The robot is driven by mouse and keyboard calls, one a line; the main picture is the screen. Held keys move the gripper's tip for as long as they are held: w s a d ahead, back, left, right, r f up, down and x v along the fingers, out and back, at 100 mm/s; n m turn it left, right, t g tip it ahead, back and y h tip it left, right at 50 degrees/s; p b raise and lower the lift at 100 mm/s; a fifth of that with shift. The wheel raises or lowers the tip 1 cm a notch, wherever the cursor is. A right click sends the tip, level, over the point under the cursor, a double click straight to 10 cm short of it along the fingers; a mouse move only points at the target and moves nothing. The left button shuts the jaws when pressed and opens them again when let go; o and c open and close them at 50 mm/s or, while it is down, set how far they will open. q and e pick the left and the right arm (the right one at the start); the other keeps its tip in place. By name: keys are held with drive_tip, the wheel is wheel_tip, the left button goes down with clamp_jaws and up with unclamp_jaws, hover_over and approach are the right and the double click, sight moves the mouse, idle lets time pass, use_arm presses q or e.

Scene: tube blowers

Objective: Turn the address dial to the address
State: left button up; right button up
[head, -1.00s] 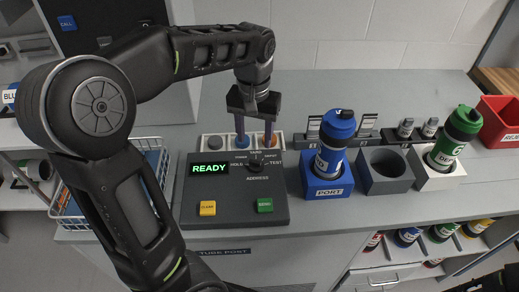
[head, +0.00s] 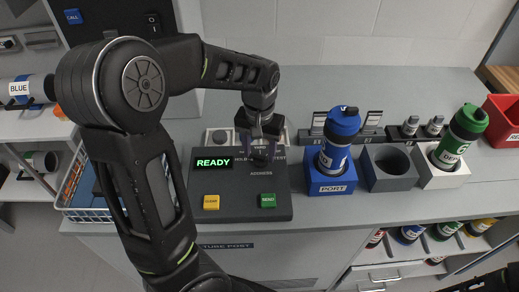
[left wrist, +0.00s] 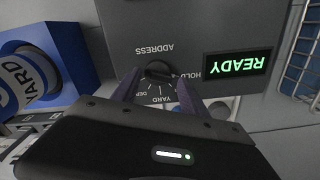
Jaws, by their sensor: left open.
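The address dial (left wrist: 158,72) is a dark round knob on the dark grey control panel (head: 225,220), with white tick marks and words such as HOLD and YARD around it. Its pointer direction is hard to tell. My left gripper (head: 260,150) is open over the dial, which the fingers largely hide in the head view. In the left wrist view its two fingers (left wrist: 155,92) lie on either side of the dial; contact is not clear. The display (head: 213,163) reads READY. A blue canister (head: 341,128) stands in the PORT holder; its label appears to read YARD.
A yellow button (head: 211,202) and a green button (head: 267,200) are on the panel front. A grey empty holder (head: 388,180) and a white holder (head: 440,178) with a green canister (head: 463,135) stand right. A wire basket (head: 85,205) is left; a red bin (head: 502,122) is far right.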

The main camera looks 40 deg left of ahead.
use_arm(q)
clamp_jaws()
idle(0.4)
